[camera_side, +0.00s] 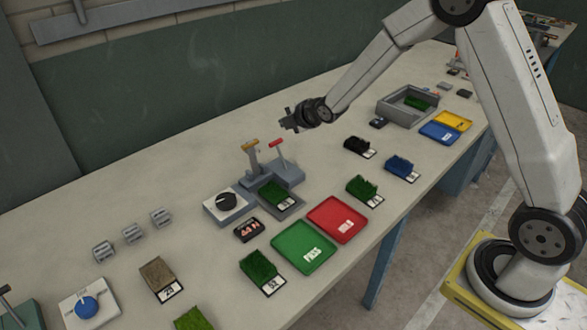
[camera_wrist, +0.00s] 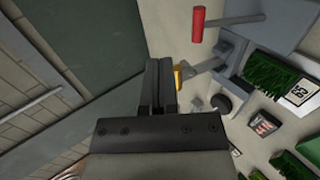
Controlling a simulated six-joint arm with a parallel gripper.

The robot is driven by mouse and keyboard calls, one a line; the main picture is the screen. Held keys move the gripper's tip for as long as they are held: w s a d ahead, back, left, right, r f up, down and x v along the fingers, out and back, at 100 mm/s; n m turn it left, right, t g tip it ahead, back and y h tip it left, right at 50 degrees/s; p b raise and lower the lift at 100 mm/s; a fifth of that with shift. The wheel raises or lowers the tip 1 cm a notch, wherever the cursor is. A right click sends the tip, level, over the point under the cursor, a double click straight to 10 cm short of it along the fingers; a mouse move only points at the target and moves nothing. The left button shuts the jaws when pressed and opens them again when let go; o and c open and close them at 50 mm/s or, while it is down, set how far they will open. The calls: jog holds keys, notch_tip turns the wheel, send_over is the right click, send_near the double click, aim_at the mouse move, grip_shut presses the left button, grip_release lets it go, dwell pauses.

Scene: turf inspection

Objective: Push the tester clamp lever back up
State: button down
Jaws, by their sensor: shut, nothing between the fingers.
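The tester (camera_side: 288,174) is a grey block with a tray holding a green turf sample (camera_side: 273,193). It carries a yellow-handled lever (camera_side: 250,144) and a red-handled lever (camera_side: 276,142); I cannot tell which is the clamp lever. The yellow one stands nearly upright, and the red one leans to the left. My gripper (camera_side: 288,120) is shut and empty, above and behind the levers. In the wrist view my gripper (camera_wrist: 158,64) shows its fingers together, with the yellow handle (camera_wrist: 178,77) just right of them, partly hidden. The red handle (camera_wrist: 198,23) is farther up and right; contact cannot be told.
A dial box (camera_side: 228,204) and a small display (camera_side: 249,229) are beside the tester. Green (camera_side: 303,247) and red (camera_side: 337,219) trays lie in front. Several turf samples are spread along the bench. A grey bin (camera_side: 407,104) stands to the right. The bench behind the tester is clear.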

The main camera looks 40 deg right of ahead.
jog(key=s+r, duration=0.5)
jog(key=r, duration=0.2)
dwell(0.3)
jog(key=shift+r, duration=0.1)
jog(key=s+a+f+m+g, duration=0.2)
jog(key=s+f+m+g, duration=0.2)
jog(key=s+m, duration=0.5)
jog(key=s+a+f+m+g, duration=0.2)
jog(key=s+m, duration=0.7)
jog(key=s, duration=0.6)
jog(key=shift+s+a+f+g, duration=0.15)
jog(key=shift+s+f+g, duration=0.1)
jog(key=shift+f+g, duration=0.8)
